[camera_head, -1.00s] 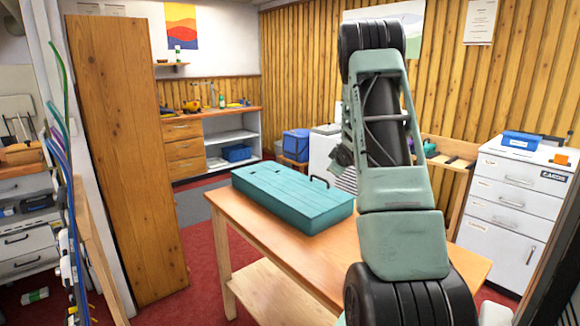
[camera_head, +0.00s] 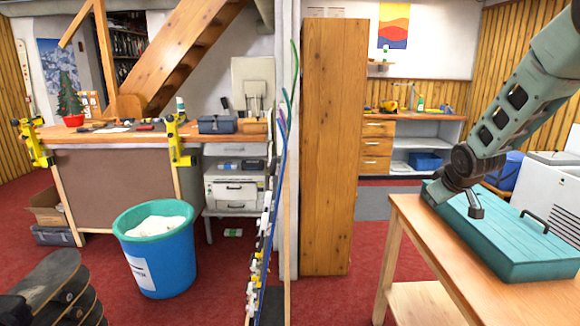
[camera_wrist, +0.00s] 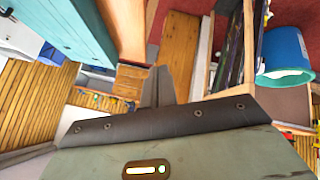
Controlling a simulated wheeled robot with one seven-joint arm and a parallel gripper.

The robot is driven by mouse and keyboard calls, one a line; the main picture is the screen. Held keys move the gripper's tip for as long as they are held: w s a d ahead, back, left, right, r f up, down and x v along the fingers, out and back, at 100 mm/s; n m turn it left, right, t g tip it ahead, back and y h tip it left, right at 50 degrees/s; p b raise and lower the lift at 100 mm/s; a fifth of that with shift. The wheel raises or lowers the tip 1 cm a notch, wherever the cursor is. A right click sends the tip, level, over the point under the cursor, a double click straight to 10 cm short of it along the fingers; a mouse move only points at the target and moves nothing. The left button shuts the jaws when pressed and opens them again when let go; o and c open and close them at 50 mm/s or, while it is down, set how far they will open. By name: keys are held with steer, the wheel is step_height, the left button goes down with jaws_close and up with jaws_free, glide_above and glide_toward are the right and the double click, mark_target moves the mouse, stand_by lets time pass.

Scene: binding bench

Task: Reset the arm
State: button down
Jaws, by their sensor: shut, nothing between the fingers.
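My gripper (camera_wrist: 157,90) shows in the wrist view as dark fingers close together, with nothing between them. In the head view my arm reaches in from the upper right. Its lower visible end is in front of a teal chest (camera_head: 515,245) on a wooden table (camera_head: 412,228); whether it touches the chest I cannot tell. In the wrist view a teal surface (camera_wrist: 72,28) is at the upper left, apart from the fingers.
A blue bin (camera_head: 160,262) with a white liner stands on the red carpet at left, also in the wrist view (camera_wrist: 284,55). A tall wooden panel (camera_head: 333,150) stands at centre. A workbench (camera_head: 125,140) with yellow clamps is behind the bin. Open carpet lies before the panel.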

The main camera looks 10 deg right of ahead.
steer(key=s+a+n+g+y, duration=0.1)
steer(key=s+a, duration=0.3)
steer(key=a, duration=0.5)
steer(key=s+a+n+g+y, duration=0.1)
steer(key=s+a, duration=0.2)
steer(key=a, duration=0.7)
steer(key=s+a+n+g+y, duration=0.15)
steer(key=s+a, duration=0.25)
steer(key=a, duration=0.5)
steer(key=s+a+n+g, duration=0.1)
steer(key=s+a, duration=0.4)
steer(key=s, duration=0.6)
steer(key=s+a+n+g, duration=0.1)
steer(key=s+a+g, duration=0.2)
steer(key=s+a, duration=0.3)
steer(key=s, duration=0.4)
steer(key=shift+s+f, duration=0.3)
steer(key=shift+s, duration=0.1)
steer(key=shift+a, duration=0.1)
